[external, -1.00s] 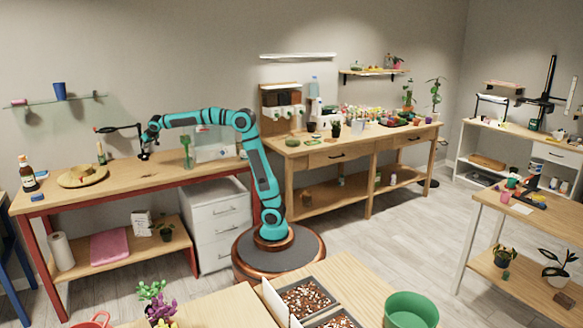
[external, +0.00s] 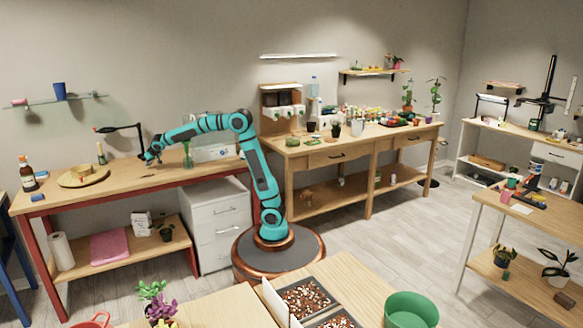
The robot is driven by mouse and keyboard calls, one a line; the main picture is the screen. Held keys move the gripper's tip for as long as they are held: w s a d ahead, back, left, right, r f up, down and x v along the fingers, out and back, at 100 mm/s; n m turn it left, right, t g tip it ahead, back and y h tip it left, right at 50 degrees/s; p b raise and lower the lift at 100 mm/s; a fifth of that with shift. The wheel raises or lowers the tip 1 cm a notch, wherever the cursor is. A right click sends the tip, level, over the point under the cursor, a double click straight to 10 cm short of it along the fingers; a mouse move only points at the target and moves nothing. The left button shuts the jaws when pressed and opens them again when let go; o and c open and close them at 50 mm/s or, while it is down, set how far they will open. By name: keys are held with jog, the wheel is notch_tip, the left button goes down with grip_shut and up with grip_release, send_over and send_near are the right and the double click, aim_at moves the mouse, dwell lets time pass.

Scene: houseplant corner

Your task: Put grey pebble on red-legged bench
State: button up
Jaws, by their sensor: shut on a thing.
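The red-legged bench (external: 120,188) stands along the wall at the left, with a wooden top and red legs. My gripper (external: 150,160) is over the rear part of its top, near the base of the black lamp. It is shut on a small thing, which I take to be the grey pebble. The pebble itself is too small and hidden at the jaws to make out. I cannot tell whether it touches the bench top.
A black lamp (external: 120,128) and a green item (external: 187,157) stand close to my gripper. The front middle of the top is mostly clear.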

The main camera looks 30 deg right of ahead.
jog(key=shift+f, duration=0.65)
jog(key=o, duration=1)
jog(key=shift+f, duration=0.15)
jog(key=shift+s+d+r, duration=0.1)
jog(key=shift+s+r, duration=0.05)
jog(key=shift+r, duration=0.15)
jog(key=v, duration=1.1)
jog(key=shift+s+d+r, duration=0.1)
jog(key=shift+s+r, duration=0.1)
